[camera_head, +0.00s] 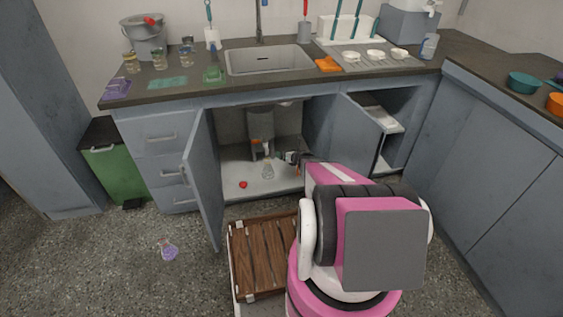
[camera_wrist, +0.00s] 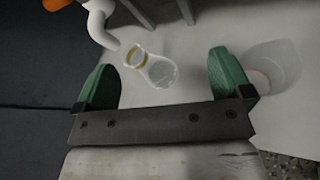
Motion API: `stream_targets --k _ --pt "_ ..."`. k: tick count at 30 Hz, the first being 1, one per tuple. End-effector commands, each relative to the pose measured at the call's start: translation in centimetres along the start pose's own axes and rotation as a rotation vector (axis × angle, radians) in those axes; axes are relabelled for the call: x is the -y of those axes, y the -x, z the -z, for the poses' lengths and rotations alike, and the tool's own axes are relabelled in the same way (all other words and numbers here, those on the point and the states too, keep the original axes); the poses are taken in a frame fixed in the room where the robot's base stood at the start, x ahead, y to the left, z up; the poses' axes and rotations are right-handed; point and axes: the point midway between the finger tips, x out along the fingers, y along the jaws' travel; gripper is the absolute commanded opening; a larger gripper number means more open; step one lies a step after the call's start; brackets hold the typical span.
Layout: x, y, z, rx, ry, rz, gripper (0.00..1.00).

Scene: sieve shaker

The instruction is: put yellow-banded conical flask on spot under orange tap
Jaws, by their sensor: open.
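The clear conical flask with a yellow band (camera_wrist: 162,72) stands on the pale cupboard floor, its neck toward the left in the wrist view. The flask (camera_head: 268,172) also shows below the tank in the head view. My gripper (camera_wrist: 172,75) is open, with a green finger on each side of the flask and a visible gap to both. In the head view my gripper (camera_head: 290,157) reaches into the open cupboard. The white spout of the orange tap (camera_wrist: 100,22) ends close to the flask's neck. I cannot make out the spot's marking.
A clear vessel (camera_wrist: 272,68) is right of the right finger. A red object (camera_head: 243,184) lies on the cupboard floor. Open doors (camera_head: 202,180) flank the cupboard. A wooden slatted platform (camera_head: 262,256) is in front.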

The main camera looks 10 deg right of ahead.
Motion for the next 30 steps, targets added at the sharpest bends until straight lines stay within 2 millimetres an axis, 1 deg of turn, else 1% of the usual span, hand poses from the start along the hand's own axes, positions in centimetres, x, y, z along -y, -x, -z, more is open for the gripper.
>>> stream_targets --k 1,2,3,5,6,8,9,11,12,14,15,17,18,20,21,23,24,27,30 --pt "-0.7 1.4 -1.9 0.021 -0.097 0.062 0.97" --pt "-0.8 1.9 -2.9 0.034 -0.167 0.104 0.97" --pt "-1.0 2.7 -4.1 0.055 -0.268 0.161 0.97" --pt "-1.3 4.2 -5.9 0.091 -0.435 0.251 0.97" --pt "-1.6 5.4 -7.0 0.118 -0.556 0.312 0.97" --pt "-2.1 7.3 -8.3 0.162 -0.748 0.402 0.97" --pt "-2.6 8.8 -9.0 0.192 -0.877 0.462 0.97" --pt "-3.5 10.9 -9.7 0.238 -1.074 0.549 0.97" --pt "-4.2 12.4 -10.0 0.269 -1.207 0.605 0.97" --pt "-5.5 14.7 -10.2 0.314 -1.403 0.692 0.97" --pt "-6.5 16.3 -10.2 0.344 -1.532 0.750 0.97" --pt "-8.3 18.7 -9.9 0.387 -1.723 0.841 0.97" --pt "-9.7 20.3 -9.6 0.414 -1.847 0.904 0.97" --pt "-12.0 22.8 -9.1 0.453 -2.027 1.007 0.97" --pt "-13.6 24.4 -8.7 0.478 -2.140 1.077 0.97" --pt "-16.1 26.7 -8.1 0.510 -2.288 1.188 0.97" --pt "-17.7 28.1 -7.8 0.528 -2.375 1.261 0.97" --pt "-21.2 31.0 -7.1 0.566 -2.532 1.432 0.97" --pt "-23.6 32.9 -6.7 0.591 -2.621 1.561 0.97"
